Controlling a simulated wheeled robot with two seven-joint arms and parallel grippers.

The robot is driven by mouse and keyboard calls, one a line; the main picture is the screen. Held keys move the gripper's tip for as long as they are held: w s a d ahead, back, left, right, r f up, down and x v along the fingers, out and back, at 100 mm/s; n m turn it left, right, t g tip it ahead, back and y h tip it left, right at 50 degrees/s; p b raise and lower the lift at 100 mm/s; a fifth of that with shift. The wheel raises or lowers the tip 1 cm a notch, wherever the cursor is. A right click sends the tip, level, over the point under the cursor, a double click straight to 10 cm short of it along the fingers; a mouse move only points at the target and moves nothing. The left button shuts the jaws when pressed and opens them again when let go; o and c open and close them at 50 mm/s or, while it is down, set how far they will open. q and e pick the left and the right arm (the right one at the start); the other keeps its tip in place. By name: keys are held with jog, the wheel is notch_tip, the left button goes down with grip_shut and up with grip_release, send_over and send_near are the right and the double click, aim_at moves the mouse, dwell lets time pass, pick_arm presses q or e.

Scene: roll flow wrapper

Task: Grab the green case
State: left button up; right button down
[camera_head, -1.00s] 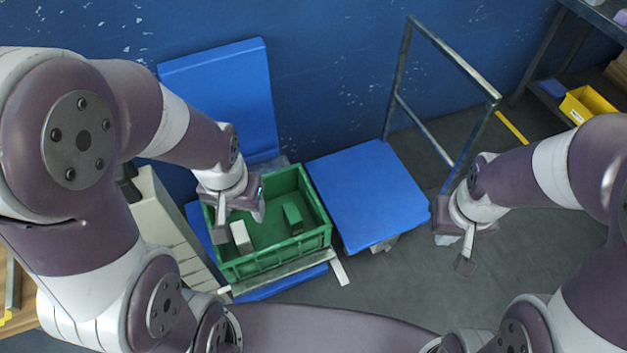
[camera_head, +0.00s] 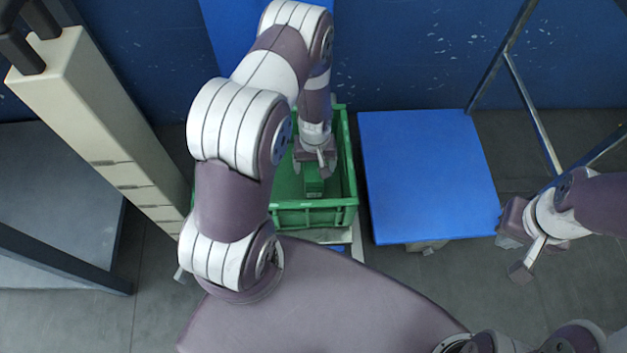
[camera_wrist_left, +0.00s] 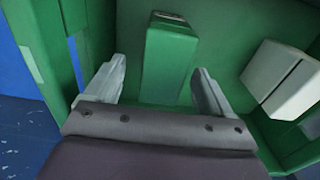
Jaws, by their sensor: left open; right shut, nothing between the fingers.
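The green case (camera_head: 313,179) lies inside a green crate (camera_head: 318,216) in the head view, just below my left gripper (camera_head: 316,163). In the left wrist view the green case (camera_wrist_left: 169,52) stands between and beyond the fingertips of my left gripper (camera_wrist_left: 160,85). That gripper is open, with a finger on each side of the case's near end and no visible contact. My right gripper (camera_head: 520,258) is shut and empty, above the floor right of the blue platform.
A white case (camera_wrist_left: 283,80) lies in the crate, right of the green case in the left wrist view. A blue platform (camera_head: 425,170) stands right of the crate. A beige column (camera_head: 105,130) stands left. A metal frame (camera_head: 530,105) rises at the right.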

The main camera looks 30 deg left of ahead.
pick_arm(q)
jog(key=f+b, duration=0.1)
jog(key=f, duration=0.2)
jog(key=f+b, duration=0.2)
jog(key=f, duration=0.1)
jog(key=shift+s+a, duration=0.1)
jog(key=shift+s, duration=0.1)
jog(key=shift+r, duration=0.15)
jog(key=c, duration=1.2)
